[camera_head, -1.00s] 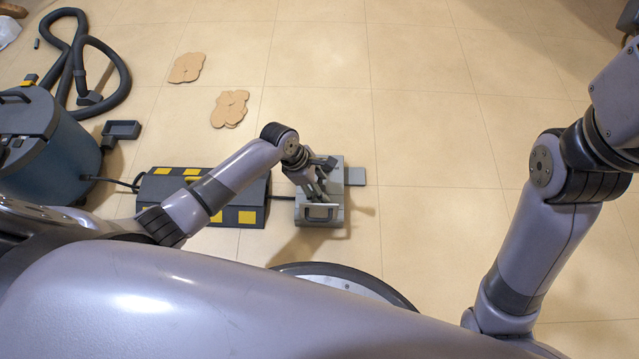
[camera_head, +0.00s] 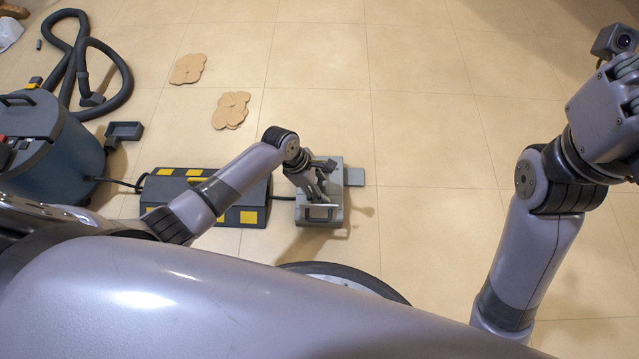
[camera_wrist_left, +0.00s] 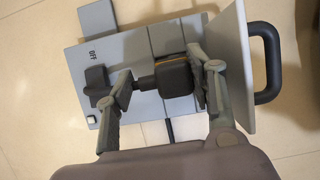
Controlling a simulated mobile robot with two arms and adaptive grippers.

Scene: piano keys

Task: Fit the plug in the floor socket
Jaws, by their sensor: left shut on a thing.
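The floor socket is a grey box (camera_head: 334,180) on the tiles, with an upright handled panel at its near side. The left wrist view shows the box from above (camera_wrist_left: 75,63), with an "OFF" label, a dark knob (camera_wrist_left: 97,82) and the panel (camera_wrist_left: 231,62) at right. My left gripper (camera_head: 318,188) is down at the box. In the left wrist view its fingers (camera_wrist_left: 163,88) are shut on the dark plug (camera_wrist_left: 174,75), one at each end. The plug lies over the box top; I cannot tell whether it is seated.
A black and yellow cable ramp (camera_head: 250,215) lies left of the box, with a cable (camera_head: 285,198) between them. A blue vacuum (camera_head: 60,150) with a black hose (camera_head: 120,90) stands at far left. Flat brown pieces (camera_head: 230,110) lie beyond. Floor to the right is clear.

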